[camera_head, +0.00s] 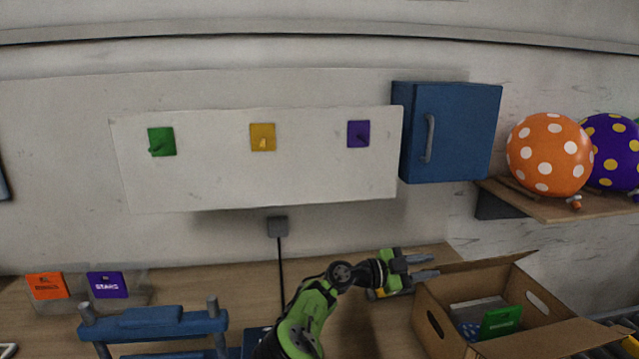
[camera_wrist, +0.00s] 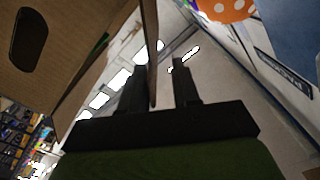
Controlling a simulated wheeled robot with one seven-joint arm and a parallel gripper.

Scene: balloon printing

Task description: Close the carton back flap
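The brown cardboard carton (camera_head: 446,320) stands open on the table at the right of the head view. Its back flap (camera_head: 490,262) sticks outward along the far edge, unfolded. A front flap (camera_head: 560,341) also lies open. My gripper (camera_head: 428,266) is at the carton's back left corner, with its fingers pointing right along the flap. In the wrist view my gripper (camera_wrist: 158,78) has its fingers apart, with the thin back flap (camera_wrist: 151,45) between them. The flap is near the left finger, with a gap to the right finger. Whether it touches the left finger is unclear.
A green packet (camera_head: 501,321) is inside the carton. A shelf (camera_head: 550,208) with an orange dotted balloon (camera_head: 549,154) and a purple one (camera_head: 611,152) is above right. A blue cabinet (camera_head: 452,131) hangs on the wall. A blue rack (camera_head: 152,323) stands left of my arm.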

